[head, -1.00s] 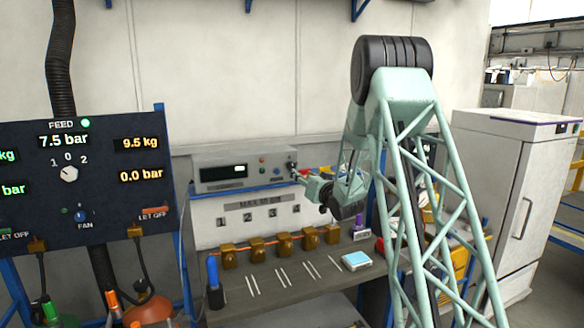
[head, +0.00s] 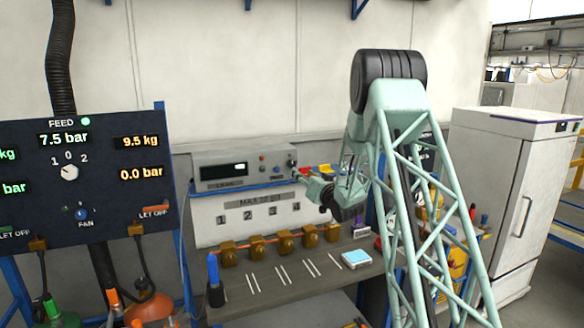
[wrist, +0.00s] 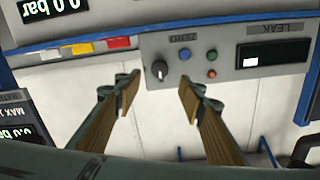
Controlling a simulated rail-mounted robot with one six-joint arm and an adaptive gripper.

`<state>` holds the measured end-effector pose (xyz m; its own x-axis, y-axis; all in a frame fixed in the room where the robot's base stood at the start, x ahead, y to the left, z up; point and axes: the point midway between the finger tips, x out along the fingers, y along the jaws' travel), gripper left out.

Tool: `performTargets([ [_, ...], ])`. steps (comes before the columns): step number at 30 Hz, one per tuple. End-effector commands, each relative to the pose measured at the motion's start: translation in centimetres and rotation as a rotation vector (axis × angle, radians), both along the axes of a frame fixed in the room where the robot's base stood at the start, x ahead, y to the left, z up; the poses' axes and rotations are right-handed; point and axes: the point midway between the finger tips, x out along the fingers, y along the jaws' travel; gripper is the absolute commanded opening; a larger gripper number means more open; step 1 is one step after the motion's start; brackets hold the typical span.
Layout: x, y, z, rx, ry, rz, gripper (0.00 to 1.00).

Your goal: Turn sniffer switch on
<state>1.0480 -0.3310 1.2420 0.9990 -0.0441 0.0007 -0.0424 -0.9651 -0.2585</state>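The grey leak-sniffer box (head: 213,160) stands on a shelf above the bench, with a dark display. It shows upside down in the wrist view (wrist: 225,72). Its small dark rotary switch (wrist: 160,70) has a pale pointer mark; I cannot read its setting. My gripper (wrist: 159,92) is open and empty. In the wrist view its two brown-padded fingers frame the switch on either side, with no contact visible. In the head view my gripper (head: 297,172) is at the right end of the box front, where the switch is hard to make out.
A blue button (wrist: 184,54) and red and green round parts (wrist: 211,63) sit beside the switch. Red, yellow and white pieces lie beyond the box's end. Brown blocks (head: 256,245) and pale rods line the bench below. A dark gauge panel (head: 110,222) stands at left.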

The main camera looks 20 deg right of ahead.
Motion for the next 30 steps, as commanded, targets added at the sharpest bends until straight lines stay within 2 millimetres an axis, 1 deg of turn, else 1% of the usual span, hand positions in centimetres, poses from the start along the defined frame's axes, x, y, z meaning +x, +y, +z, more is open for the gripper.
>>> performTargets([
  [8, 2.9, -0.1, 0.0, 0.0, 0.0, 0.0, 0.37],
  [24, 9.6, -0.4, 0.0, 0.0, 0.0, 0.0, 0.37],
  [30, 11.5, -0.5, -0.1, -0.001, 0.001, -0.001, 0.37],
])
